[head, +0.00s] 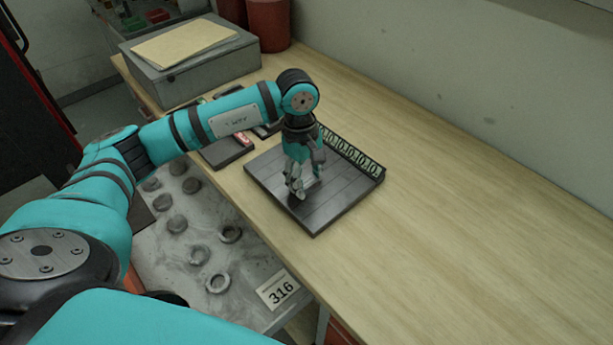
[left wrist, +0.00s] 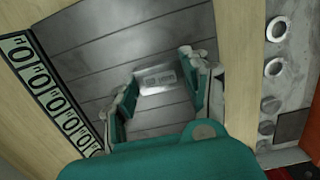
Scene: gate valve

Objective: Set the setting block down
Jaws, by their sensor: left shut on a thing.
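My left gripper (head: 297,188) points down over a dark slatted board (head: 325,212) on the wooden bench. In the left wrist view its two fingers (left wrist: 158,88) are closed on the setting block (left wrist: 156,78), a small pale grey metal piece with faint markings on its face. The block is low over the board's slats; I cannot tell whether it touches them. In the head view the fingers largely hide the block. My right gripper is in neither view.
A strip with ring symbols (head: 355,156) stands along the board's far edge. A grey box (head: 195,68) with a yellow folder is at the back left. A lower metal shelf (head: 190,246) holds several rings and discs. The bench (head: 480,240) is clear to the right.

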